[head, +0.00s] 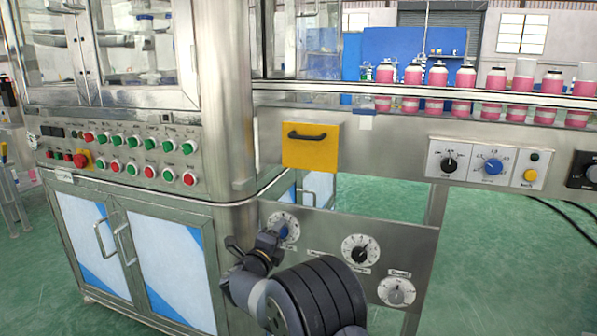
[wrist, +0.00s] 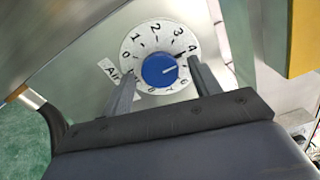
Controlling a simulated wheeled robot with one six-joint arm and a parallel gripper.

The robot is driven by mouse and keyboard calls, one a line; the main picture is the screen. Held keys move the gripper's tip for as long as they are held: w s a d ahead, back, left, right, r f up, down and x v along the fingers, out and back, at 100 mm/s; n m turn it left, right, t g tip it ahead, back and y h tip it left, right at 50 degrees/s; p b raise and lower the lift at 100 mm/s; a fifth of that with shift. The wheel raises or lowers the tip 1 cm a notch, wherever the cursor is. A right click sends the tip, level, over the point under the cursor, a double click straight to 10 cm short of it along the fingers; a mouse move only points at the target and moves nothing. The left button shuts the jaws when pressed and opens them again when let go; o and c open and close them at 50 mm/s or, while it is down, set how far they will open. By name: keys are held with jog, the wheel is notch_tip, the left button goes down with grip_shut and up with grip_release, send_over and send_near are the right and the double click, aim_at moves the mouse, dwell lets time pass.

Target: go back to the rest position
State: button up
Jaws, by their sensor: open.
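My gripper (head: 270,238) is in front of the lower steel panel, at its left dial. In the wrist view my gripper (wrist: 163,88) is open, with one finger on each side of the blue knob (wrist: 157,72) of that dial. Both fingertips overlap the white numbered dial plate (wrist: 150,38); I cannot tell whether they touch the knob. In the head view the blue knob (head: 284,231) is partly hidden by my gripper.
Two more dials, one black (head: 360,254) and one grey (head: 396,291), sit to the right on the panel. A yellow drawer front (head: 311,147) with a black handle is above. A cabinet with buttons (head: 130,160) stands left. Pink bottles (head: 437,78) line the conveyor.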

dwell(0.3)
jog(key=p+v, duration=0.4)
jog(key=v, duration=0.7)
jog(key=w+d+n+p, duration=0.3)
jog(key=w+n+p, duration=0.5)
jog(key=n, duration=1.1)
jog(key=shift+p+x, duration=0.4)
jog(key=shift+x, duration=0.8)
jog(key=shift+a+r, duration=0.1)
jog(key=shift+r, duration=0.15)
